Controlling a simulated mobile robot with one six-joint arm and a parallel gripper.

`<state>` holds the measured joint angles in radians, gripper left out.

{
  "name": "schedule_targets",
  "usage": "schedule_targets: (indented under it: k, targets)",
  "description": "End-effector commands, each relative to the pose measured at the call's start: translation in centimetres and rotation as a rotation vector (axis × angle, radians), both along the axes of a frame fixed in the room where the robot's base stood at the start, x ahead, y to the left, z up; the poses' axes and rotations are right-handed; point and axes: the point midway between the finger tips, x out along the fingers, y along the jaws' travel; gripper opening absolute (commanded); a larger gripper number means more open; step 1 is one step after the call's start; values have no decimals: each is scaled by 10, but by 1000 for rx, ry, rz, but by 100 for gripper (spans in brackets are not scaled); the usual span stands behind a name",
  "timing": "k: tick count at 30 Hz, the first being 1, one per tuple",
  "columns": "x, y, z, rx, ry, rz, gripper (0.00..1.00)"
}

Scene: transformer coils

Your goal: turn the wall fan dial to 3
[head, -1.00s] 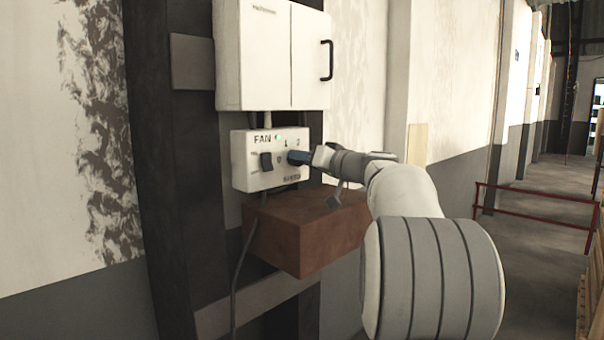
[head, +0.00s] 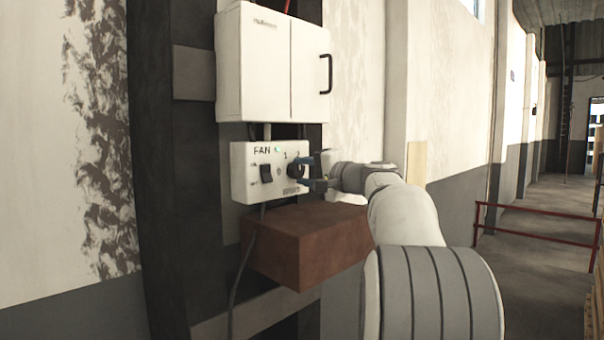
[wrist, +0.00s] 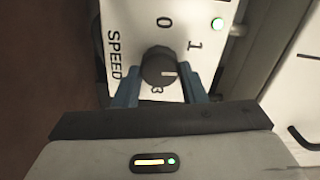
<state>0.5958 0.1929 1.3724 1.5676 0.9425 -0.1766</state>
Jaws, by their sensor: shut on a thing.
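The fan dial (wrist: 158,66) is a round dark knob on the white fan control box (head: 240,184). In the wrist view its white mark points right, between the 1 and the 3; the 2 is hidden there. The 0 is above the knob and the 3 just below it, near my gripper. My gripper (wrist: 161,92) is shut on the dial, its two blue-grey fingers on either side of it. In the head view the fingers (head: 307,172) sit above and below the dial, at the box's right side.
A dark switch (head: 265,173) is left of the dial, and a green light (wrist: 217,24) is lit on the box. A white cabinet (head: 265,65) hangs directly above. A brown block (head: 290,245) juts out beneath, close under my gripper. A cable (head: 236,285) hangs to the left.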

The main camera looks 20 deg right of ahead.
Motion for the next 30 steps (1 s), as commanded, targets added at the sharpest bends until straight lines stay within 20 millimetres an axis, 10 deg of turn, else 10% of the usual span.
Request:
schedule_targets:
  k: [30]
  targets:
    - [0, 2, -4, 911, 339, 0, 15]
